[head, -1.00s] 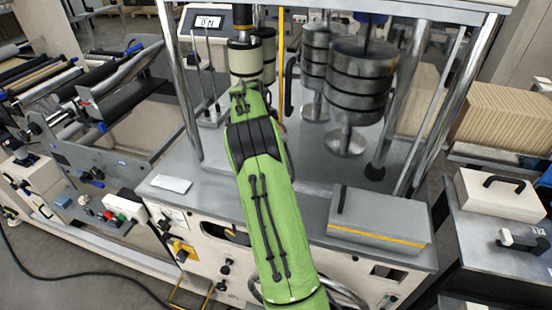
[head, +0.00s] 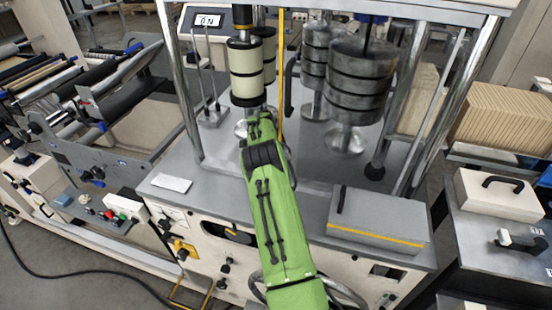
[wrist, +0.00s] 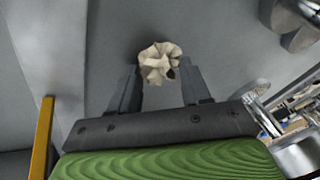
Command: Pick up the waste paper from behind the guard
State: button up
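The waste paper (wrist: 160,63) is a crumpled beige ball. In the wrist view it lies on a grey surface just beyond my fingertips, around the middle of the gap. My gripper (wrist: 156,78) is open, with a dark finger on each side and nothing visibly held between them. In the head view my green sleeved arm reaches over the machine's grey deck, and it hides the gripper and the paper. Which part of the machine is the guard, I cannot tell.
A yellow bar (wrist: 41,138) stands at left in the wrist view. In the head view, cream rolls (head: 246,75) and steel stacked cylinders (head: 357,85) hang close to my arm. Metal posts (head: 183,80) frame the deck. A grey box (head: 378,215) sits at the deck's front right.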

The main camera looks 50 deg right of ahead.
jog(key=c, duration=0.5)
